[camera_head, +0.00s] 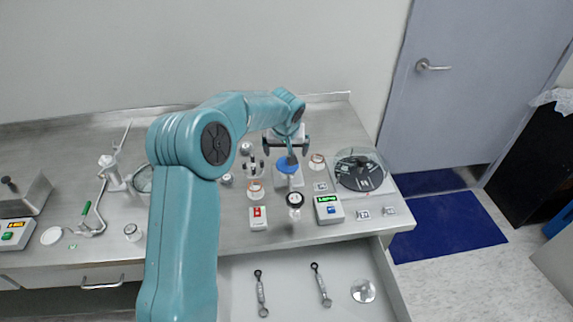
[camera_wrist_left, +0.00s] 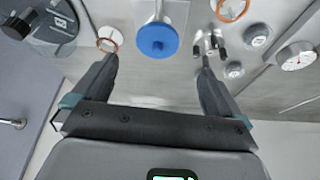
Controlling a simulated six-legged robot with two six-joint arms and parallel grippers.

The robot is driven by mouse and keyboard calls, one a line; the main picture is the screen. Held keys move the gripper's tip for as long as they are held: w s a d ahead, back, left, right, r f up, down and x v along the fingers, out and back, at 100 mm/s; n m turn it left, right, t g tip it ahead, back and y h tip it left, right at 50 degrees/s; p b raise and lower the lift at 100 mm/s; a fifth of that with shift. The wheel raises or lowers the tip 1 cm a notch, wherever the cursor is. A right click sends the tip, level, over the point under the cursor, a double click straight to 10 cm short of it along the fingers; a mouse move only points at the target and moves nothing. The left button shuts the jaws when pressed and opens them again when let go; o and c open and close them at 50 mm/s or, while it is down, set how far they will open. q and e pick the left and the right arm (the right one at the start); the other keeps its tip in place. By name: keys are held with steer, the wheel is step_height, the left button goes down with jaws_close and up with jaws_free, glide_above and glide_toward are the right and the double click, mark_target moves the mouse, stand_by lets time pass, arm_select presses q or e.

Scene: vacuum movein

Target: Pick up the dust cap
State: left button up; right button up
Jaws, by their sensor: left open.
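The dust cap appears to be the round blue cap (camera_head: 287,164) on top of a small upright fitting on the steel bench. My left gripper (camera_head: 289,148) is open and empty, pointing down over the bench right by the cap. Its two fingers also show in the left wrist view (camera_wrist_left: 158,62), wide apart on either side of the cap and not visibly touching it. My right gripper is not in view.
A round dark turntable (camera_head: 360,172) under a clear cover stands to the right. A display box (camera_head: 329,209) and a red-switch box (camera_head: 258,217) are in front, with several small parts around. A clamp stand (camera_head: 110,172) is left.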

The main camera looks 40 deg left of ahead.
mark_target(287, 166)
arm_select(q)
steer(key=x, duration=0.3)
steer(key=shift+w+a+f, duration=0.1)
steer(key=shift+w+f, duration=0.1)
steer(key=x, duration=0.4)
steer(key=shift+w+a+f, duration=0.1)
steer(key=shift+w+f, duration=0.05)
steer(key=shift+f, duration=0.2)
steer(key=shift+w+f, duration=0.2)
steer(key=shift+f, duration=0.1)
steer(key=shift+s+r, duration=0.15)
steer(key=shift+r, duration=0.1)
steer(key=shift+s, duration=0.1)
steer(key=shift+c, duration=0.3)
steer(key=shift+f, duration=0.15)
steer(key=c, duration=1)
steer(key=shift+c, duration=0.2)
